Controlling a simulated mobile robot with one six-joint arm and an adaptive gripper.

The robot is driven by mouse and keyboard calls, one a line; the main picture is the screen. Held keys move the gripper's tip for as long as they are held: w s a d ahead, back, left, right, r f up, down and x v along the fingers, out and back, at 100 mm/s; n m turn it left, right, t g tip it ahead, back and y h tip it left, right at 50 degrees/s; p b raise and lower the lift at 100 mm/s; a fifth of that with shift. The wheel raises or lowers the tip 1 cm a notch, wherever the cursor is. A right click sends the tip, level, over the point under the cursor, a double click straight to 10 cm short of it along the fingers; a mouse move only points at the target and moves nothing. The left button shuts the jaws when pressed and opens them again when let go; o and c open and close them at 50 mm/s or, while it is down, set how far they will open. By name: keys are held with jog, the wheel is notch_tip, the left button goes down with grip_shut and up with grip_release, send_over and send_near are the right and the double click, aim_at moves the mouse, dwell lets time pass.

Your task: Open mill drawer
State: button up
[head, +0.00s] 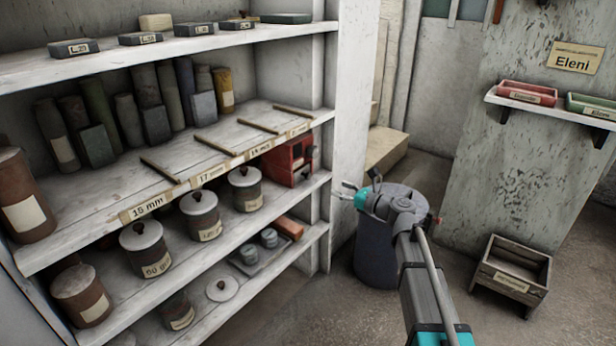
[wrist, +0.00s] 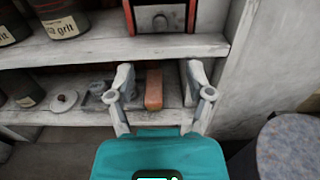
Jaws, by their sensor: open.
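The red mill (head: 290,160) stands at the right end of the middle shelf in the head view, partly cut off by the shelf above. Its lower front (wrist: 175,14) shows at the top of the wrist view, with a dark knob (wrist: 160,22) on it. I cannot tell for sure which part is the drawer. My gripper (head: 349,190) is open and empty, right of the shelf unit and apart from the mill. In the wrist view its fingers (wrist: 160,78) are spread below the mill, with an orange-brown block seen between them.
Lidded jars (head: 199,215) stand on the shelf left of the mill. The orange-brown block (head: 289,227) and small grey pots (head: 249,254) are on the lower shelf. The shelf's white upright (head: 350,120) and a grey drum (head: 376,255) stand close to my arm.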

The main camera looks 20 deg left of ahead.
aim_at(310, 176)
jog(key=x, duration=1.2)
jog(key=shift+w+a, duration=0.1)
jog(key=shift+a, duration=0.15)
grip_shut()
